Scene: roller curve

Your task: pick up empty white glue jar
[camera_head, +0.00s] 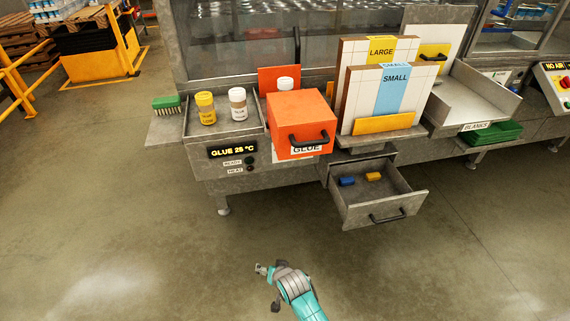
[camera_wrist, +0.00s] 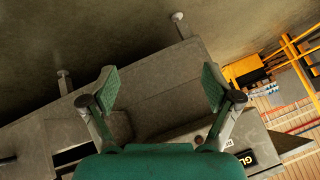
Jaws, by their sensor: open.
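I cannot tell which jar is empty. My gripper (camera_head: 263,269) is low in front of the machine, well apart from the jars. In the wrist view my gripper (camera_wrist: 160,86) is open with nothing between its fingers; no jar shows there.
An open drawer (camera_head: 378,205) with a blue and a yellow block juts out below the LARGE and SMALL boards (camera_head: 382,85). A green brush (camera_head: 166,103) lies on a side shelf left of the tray. Yellow rails (camera_head: 20,85) stand far left. The front floor is clear.

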